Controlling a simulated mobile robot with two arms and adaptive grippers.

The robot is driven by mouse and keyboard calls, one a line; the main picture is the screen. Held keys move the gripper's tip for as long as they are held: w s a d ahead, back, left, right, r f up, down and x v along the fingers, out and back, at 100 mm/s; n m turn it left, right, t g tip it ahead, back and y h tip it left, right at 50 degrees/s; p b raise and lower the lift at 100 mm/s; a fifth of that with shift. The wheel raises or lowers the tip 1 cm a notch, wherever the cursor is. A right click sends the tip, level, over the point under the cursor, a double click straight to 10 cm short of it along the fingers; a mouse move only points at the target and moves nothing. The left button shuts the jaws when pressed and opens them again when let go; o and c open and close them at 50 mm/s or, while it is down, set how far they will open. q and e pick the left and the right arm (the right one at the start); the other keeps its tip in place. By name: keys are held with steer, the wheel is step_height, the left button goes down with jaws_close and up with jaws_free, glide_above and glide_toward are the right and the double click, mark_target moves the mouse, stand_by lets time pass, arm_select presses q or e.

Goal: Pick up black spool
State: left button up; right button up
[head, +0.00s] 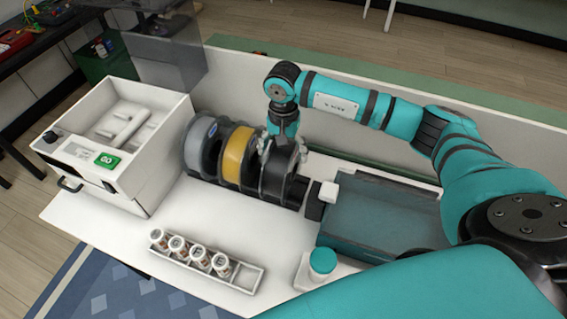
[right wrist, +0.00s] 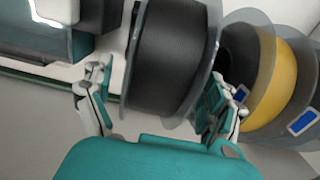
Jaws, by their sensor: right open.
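The black spool (head: 275,181) stands upright at the right end of a row of spools on the white table. It fills the middle of the right wrist view (right wrist: 168,62), with clear flanges on both sides. My right gripper (head: 284,150) is over the top of the black spool, its fingers apart. In the right wrist view, the fingers of the right gripper (right wrist: 160,88) are on either side of the spool; I cannot tell whether they touch it. The right finger is in the narrow gap beside the yellow spool. My left gripper is not in view.
A yellow spool (head: 238,157) and a grey spool (head: 198,147) stand close on the left. A white printer-like box (head: 122,150) is further left. A teal-grey bin (head: 375,215) is on the right. A rack (head: 246,278) holds several small bottles in front.

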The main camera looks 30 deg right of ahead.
step_height(320, 180, down, 2)
steer(key=c, duration=1.6)
steer(key=shift+w+r, duration=0.15)
steer(key=shift+c, duration=0.6)
steer(key=shift+r, duration=0.1)
